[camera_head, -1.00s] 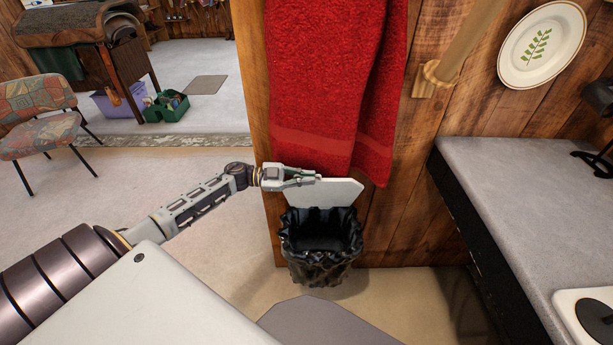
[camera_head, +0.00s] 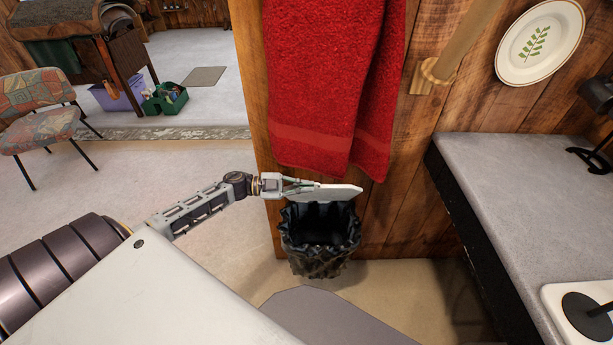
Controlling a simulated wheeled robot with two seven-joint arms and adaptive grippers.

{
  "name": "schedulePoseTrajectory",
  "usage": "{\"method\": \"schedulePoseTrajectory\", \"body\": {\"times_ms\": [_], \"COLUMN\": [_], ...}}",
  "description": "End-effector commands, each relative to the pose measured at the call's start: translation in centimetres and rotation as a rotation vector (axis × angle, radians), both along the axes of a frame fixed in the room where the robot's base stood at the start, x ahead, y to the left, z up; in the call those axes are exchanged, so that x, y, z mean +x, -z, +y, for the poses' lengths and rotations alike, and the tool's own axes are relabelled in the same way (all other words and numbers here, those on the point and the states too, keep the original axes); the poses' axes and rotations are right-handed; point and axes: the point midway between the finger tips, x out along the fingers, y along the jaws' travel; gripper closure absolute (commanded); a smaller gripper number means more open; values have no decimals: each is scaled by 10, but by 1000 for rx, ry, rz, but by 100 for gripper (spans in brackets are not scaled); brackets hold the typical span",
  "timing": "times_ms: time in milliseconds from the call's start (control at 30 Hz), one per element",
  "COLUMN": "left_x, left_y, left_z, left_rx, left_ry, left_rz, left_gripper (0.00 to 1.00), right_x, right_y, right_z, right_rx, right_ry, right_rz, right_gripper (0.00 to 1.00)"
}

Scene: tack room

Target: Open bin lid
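The bin (camera_head: 320,252) stands on the floor against the wooden wall, lined with a crumpled black bag. Its dark mouth is visible from above. The pale lid (camera_head: 340,194) is raised at the back of the bin, seen nearly edge-on as a thin slab. My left gripper (camera_head: 304,187) reaches in from the left, with its fingers at the lid's left part. The fingers overlap the lid in this view; I cannot tell whether they are clamped on it. My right gripper is not in view.
A red towel (camera_head: 332,85) hangs on the wall just above the lid and gripper. A grey counter (camera_head: 520,195) stands to the right. A patterned chair (camera_head: 42,130) is at the far left. The floor left of the bin is clear.

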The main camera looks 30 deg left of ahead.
Motion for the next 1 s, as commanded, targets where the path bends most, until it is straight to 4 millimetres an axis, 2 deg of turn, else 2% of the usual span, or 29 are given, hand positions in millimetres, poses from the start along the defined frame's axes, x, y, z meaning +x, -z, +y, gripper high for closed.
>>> {"method": "schedulePoseTrajectory", "body": {"times_ms": [67,300,767,1000], "left_x": [-2,-2,-3,-9], "left_y": [-1,1,2,2], "left_z": [0,0,-1,9], "left_rx": [0,0,-1,-1], "left_ry": [-5,-2,1,2], "left_rz": [-4,-1,2,3], "left_gripper": [100,72,71,71], "right_x": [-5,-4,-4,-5], "right_y": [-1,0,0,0], "right_z": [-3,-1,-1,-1], "right_rx": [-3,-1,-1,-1], "right_ry": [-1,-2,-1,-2], "right_rz": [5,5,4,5], "right_gripper": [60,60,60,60]}}
